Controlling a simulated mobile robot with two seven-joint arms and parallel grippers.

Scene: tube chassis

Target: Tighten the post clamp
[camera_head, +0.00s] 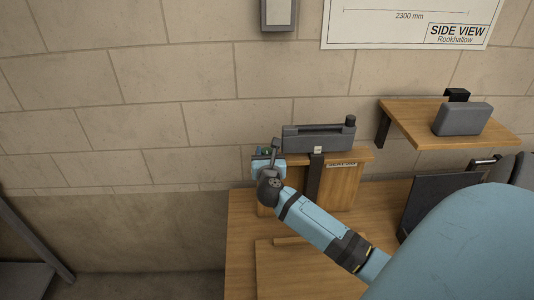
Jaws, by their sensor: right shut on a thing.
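My right gripper (268,164) is at the left end of a wooden block that stands on the workbench. It is shut on a small dark handle (276,147), which rises beside the block. I take the handle to be part of the post clamp, but the gripper and my wrist hide most of that spot. A long dark grey device (312,139) lies along the top of the wooden block (343,185), with a round knob (350,121) at its right end. A dark strap (314,178) runs down the block's front. My left gripper is out of view.
The wooden bench (240,235) has a raised board at its front. A wooden shelf (410,112) with a grey box (462,119) juts from the wall at right. A dark panel (435,200) stands below it. A dark rail is at far left.

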